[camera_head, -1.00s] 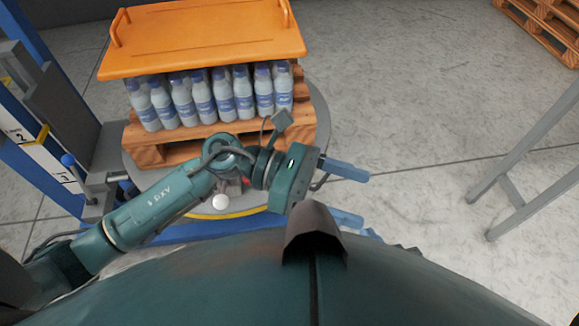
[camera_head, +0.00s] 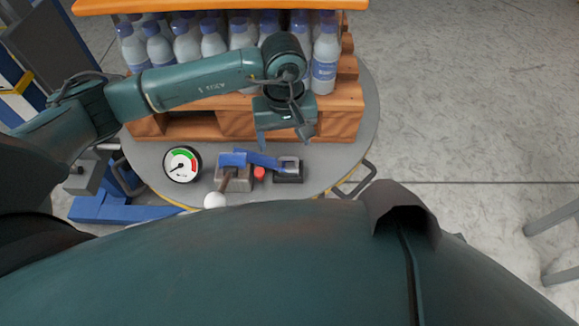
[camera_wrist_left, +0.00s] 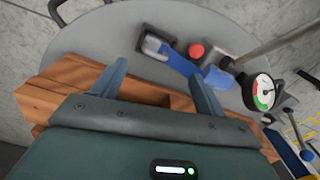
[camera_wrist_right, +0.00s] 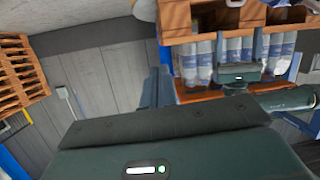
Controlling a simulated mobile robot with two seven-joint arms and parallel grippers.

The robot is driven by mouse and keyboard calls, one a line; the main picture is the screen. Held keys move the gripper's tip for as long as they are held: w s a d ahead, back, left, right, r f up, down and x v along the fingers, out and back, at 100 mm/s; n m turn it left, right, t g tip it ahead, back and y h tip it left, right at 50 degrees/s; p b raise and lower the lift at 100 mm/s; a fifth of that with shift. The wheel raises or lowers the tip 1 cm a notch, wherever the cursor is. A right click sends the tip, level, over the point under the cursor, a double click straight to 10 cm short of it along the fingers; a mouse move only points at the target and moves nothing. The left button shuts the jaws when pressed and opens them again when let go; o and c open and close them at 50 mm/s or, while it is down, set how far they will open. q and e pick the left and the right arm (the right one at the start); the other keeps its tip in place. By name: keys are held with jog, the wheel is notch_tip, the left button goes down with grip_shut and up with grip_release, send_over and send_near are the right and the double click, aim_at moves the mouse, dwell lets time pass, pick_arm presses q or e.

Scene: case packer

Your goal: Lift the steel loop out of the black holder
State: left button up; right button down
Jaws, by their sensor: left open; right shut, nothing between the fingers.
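The black holder (camera_head: 288,176) sits on the grey round platform, right of a blue lever. A pale steel loop (camera_head: 289,163) shows at the holder, small and hard to make out. The holder (camera_wrist_left: 165,50) and loop (camera_wrist_left: 151,43) also show in the left wrist view, just beyond the fingertips. My left gripper (camera_head: 284,140) is open and empty, pointing down above the platform, a little behind the holder in the head view. The gap between its fingers (camera_wrist_left: 160,72) is clear. My right gripper (camera_wrist_right: 157,78) is shut and empty, away from the holder.
The blue lever (camera_head: 245,158), a red button (camera_head: 260,173), a dial gauge (camera_head: 182,164) and a white ball knob (camera_head: 215,201) crowd the platform (camera_head: 335,170) left of the holder. A wooden pallet (camera_head: 338,125) with bottles stands behind. A grey handle (camera_head: 357,180) is at the right edge.

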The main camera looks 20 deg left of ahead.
pick_arm(q)
notch_tip(320, 180, down, 4)
jog(key=shift+f+b, duration=0.15)
jog(key=shift+b, duration=0.15)
jog(key=f, duration=0.1)
jog(key=f+b, duration=0.1)
jog(key=f, duration=0.3)
jog(key=shift+w+d+f, duration=0.15)
jog(key=shift+d, duration=0.15)
jog(key=c, duration=1.2)
pick_arm(e)
jog(key=shift+w+a+n+t+y, duration=0.2)
jog(key=shift+w+n+t+y, duration=0.1)
jog(key=shift+t, duration=0.5)
